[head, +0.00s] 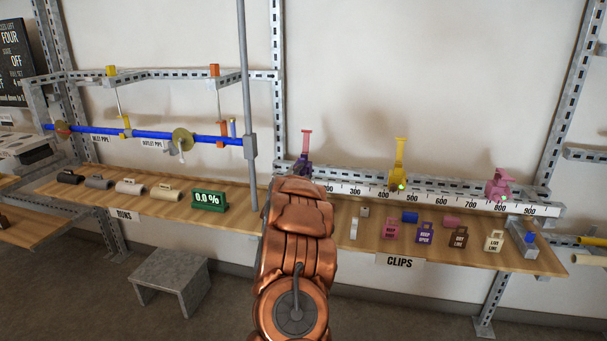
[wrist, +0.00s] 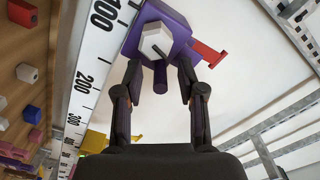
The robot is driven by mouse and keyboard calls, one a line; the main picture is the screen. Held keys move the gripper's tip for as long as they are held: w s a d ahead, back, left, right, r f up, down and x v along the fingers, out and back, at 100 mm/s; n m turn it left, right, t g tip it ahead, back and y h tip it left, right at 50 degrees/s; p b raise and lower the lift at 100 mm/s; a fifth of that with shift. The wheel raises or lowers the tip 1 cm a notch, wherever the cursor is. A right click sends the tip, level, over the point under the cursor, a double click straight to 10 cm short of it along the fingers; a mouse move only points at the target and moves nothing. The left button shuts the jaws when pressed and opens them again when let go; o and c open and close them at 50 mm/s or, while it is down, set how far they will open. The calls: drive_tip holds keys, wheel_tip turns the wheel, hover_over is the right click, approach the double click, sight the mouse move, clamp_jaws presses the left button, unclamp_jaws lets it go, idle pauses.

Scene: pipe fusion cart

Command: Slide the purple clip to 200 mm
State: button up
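The purple clip (wrist: 172,24) sits on the long white ruler (wrist: 92,72), beside the 100 mark in the wrist view. It has a pale hexagonal face, a short purple peg (wrist: 160,78) and a red pointer (wrist: 209,54). In the head view the purple clip (head: 303,168) shows just above my arm, with a pink upright part. My gripper (wrist: 160,66) has its two fingers either side of the peg, with gaps visible between them and it. In the head view my arm hides the gripper and the ruler's low end. The clip's exact reading cannot be told.
A yellow clip (head: 398,172) stands near 450 and a pink clip (head: 498,186) near 800, both with green lights. Several coloured tags and blocks lie on the wooden shelf (head: 375,250) below the ruler. A vertical grey post (head: 247,90) stands left of my arm.

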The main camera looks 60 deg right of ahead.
clamp_jaws()
idle(0.7)
